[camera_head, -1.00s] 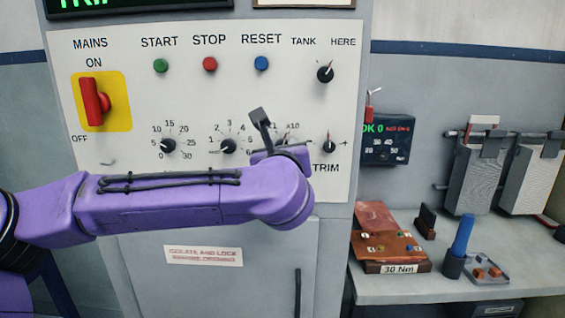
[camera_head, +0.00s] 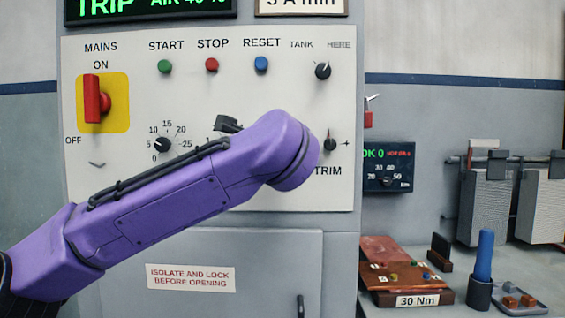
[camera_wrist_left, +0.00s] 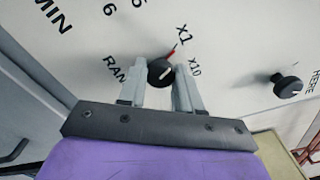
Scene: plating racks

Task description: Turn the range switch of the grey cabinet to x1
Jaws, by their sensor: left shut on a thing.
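The grey cabinet (camera_head: 270,270) stands in front of me with a white control panel. In the left wrist view, its range switch (camera_wrist_left: 159,67) is a black round knob. A white line on the knob points roughly towards the x10 label (camera_wrist_left: 195,67). A red mark shows beside the knob on the side of the x1 label (camera_wrist_left: 182,34). My left gripper (camera_wrist_left: 161,79) is shut on the knob, one finger on each side. In the head view my purple left arm hides the range switch and the fingers. My right gripper is not in view.
The MAINS switch (camera_head: 94,99), green START button (camera_head: 165,66), TANK/HERE knob (camera_head: 322,71) and TRIM knob (camera_head: 330,144) share the panel. A bench at right holds a brown 30 Nm block (camera_head: 405,298) and a blue-handled tool (camera_head: 484,256).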

